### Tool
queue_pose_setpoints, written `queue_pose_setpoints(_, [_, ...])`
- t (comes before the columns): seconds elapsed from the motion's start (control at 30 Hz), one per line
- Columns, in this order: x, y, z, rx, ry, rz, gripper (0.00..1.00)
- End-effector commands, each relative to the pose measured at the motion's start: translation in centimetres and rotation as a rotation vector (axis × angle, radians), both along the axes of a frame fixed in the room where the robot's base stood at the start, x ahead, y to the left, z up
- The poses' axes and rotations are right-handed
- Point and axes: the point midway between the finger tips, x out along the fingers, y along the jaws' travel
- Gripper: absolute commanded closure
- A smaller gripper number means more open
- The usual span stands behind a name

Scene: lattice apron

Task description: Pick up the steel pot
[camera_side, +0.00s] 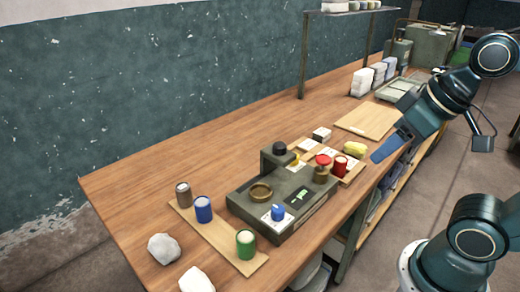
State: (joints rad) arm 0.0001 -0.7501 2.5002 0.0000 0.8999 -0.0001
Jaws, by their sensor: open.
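A grey-brown pot (183,196) with a pale top, the one that looks most like bare steel, stands upright at the left end of a narrow wooden board (216,237). A blue pot (203,209) stands just right of it, and a green pot (245,244) is at the board's near end. My gripper (377,157) is open and empty, above the table's right edge, far to the right of the grey-brown pot. Its fingers are seen nearly side on.
A dark device (285,203) with a brass ring and a small blue piece stands between the board and my gripper. A red pot (340,166) and a yellow item (355,148) sit behind it. Pale lumps (163,248) lie near the front left. The table's back left is clear.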

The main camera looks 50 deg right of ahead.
Motion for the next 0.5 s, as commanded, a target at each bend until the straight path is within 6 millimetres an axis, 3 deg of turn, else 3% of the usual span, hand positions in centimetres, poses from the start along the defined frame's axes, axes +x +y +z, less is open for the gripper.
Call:
queue_pose_setpoints(0.07, [0.01, 0.0, 0.0, 0.0, 0.0, 0.0, 0.37])
queue_pose_setpoints(0.5, [0.53, 0.13, 0.3, -0.002, 0.002, 0.012, 0.37])
